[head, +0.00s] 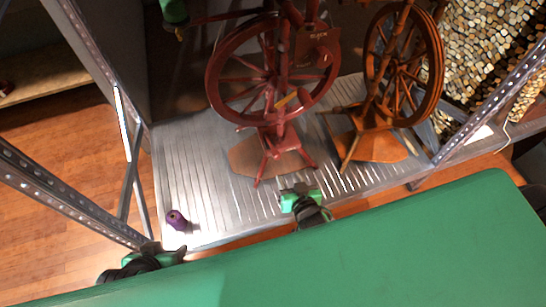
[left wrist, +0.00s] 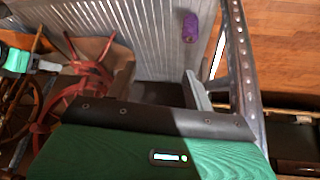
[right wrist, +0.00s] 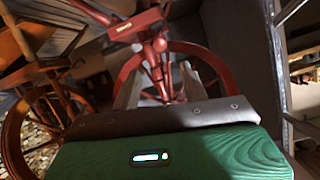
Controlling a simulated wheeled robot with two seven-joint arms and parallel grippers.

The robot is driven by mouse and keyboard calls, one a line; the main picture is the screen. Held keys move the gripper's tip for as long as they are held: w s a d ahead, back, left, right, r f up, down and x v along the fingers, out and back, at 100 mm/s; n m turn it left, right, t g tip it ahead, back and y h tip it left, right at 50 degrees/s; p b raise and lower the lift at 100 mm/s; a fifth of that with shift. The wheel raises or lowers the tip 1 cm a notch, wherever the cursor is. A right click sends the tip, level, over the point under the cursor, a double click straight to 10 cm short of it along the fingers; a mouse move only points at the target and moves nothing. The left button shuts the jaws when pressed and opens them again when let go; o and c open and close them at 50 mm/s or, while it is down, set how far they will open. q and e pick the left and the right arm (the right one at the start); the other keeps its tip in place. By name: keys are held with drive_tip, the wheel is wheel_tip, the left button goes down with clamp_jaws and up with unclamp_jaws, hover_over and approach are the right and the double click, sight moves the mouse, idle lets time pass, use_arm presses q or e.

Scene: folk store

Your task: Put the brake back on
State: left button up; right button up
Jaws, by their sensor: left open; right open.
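A dark red spinning wheel (head: 212,82) stands upright on the ribbed metal shelf (head: 190,160); its frame also fills the right wrist view (right wrist: 160,50). I cannot pick out a separate brake for certain. A small tan strip (head: 288,99) shows against the red wheel's lower part. A purple spool-like piece (head: 176,220) lies on the shelf near its front left corner, and in the left wrist view (left wrist: 190,27). My left gripper (head: 165,254) is open and empty near that corner, apart from the spool. My right gripper (head: 300,192) is open and empty in front of the red wheel.
A brown spinning wheel (head: 402,70) stands right of the red one. Perforated metal posts (head: 70,205) and (head: 495,90) flank the shelf. Stacked cut wood (head: 490,45) is at the back right. The shelf's left front is clear around the spool.

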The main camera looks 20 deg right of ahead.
sight(278, 158)
drive_tip(key=b+x, duration=0.2)
drive_tip(key=x, duration=1)
drive_tip(key=shift+x, duration=0.75)
use_arm(q)
drive_tip(key=w+d+t+h, duration=0.2)
drive_tip(key=w+d+t, duration=0.1)
drive_tip(key=d, duration=0.2)
drive_tip(key=shift+f, duration=0.4)
drive_tip(key=shift+d, duration=0.1)
use_arm(e)
clamp_jaws()
